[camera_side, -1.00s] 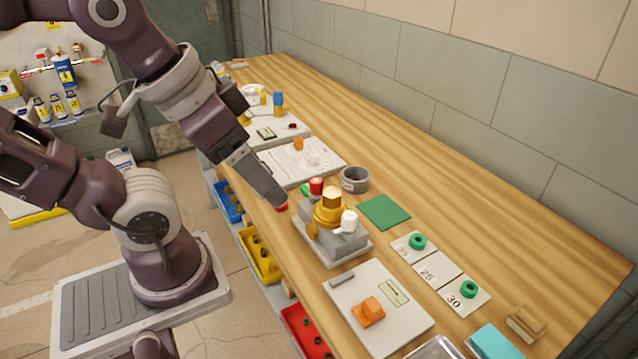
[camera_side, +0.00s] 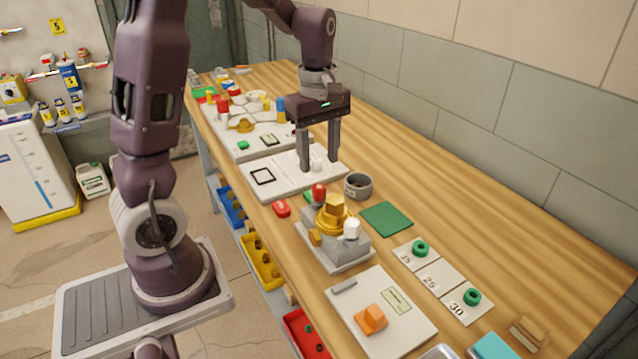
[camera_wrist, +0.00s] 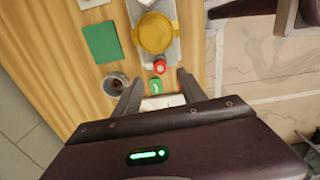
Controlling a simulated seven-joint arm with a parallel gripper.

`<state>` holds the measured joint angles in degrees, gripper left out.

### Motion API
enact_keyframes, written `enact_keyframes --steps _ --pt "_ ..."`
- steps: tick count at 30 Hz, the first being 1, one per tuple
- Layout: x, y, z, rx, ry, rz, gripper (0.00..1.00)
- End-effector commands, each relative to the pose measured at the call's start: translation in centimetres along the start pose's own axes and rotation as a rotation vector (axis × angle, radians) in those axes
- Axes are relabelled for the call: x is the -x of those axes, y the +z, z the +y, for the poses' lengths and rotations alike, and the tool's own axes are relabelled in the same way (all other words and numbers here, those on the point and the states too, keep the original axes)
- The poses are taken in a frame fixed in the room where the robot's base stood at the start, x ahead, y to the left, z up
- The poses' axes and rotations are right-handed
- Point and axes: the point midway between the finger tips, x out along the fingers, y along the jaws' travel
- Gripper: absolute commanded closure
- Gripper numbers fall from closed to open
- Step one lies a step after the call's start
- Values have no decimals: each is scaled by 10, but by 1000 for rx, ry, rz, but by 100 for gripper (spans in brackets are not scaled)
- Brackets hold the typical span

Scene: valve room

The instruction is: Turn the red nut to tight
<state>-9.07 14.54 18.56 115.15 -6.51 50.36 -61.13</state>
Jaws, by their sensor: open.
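The red nut (camera_side: 319,191) sits on the far side of the valve block (camera_side: 345,246), beside the gold valve body (camera_side: 332,216). It also shows in the wrist view (camera_wrist: 160,67), between the gold body and a green piece (camera_wrist: 155,87). A white nut or cap (camera_side: 351,229) is on the block's near side. My gripper (camera_side: 318,165) points down over the white board behind the valve, with its two fingers apart and nothing seen between them. It stands apart from the red nut. In the wrist view, the red nut lies just beyond the fingertips (camera_wrist: 159,78).
A grey cup (camera_side: 357,186) and a green mat (camera_side: 386,217) lie right of the valve. A white board with an orange block (camera_side: 371,319) is in front. The bench toward the wall is clear.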

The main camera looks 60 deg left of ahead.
Motion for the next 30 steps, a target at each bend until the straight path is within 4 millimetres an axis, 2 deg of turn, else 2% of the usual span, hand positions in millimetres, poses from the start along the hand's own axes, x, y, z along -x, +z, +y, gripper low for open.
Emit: enact_keyframes --steps 12,21,22,29,30 --pt "-68 -3 0 31 -14 0 51" --pt "-75 -3 0 30 -10 1 51" --pt "-75 -3 0 30 -10 1 53" --pt "-74 -3 0 29 -10 1 98" --pt "-74 -3 0 29 -10 1 100"
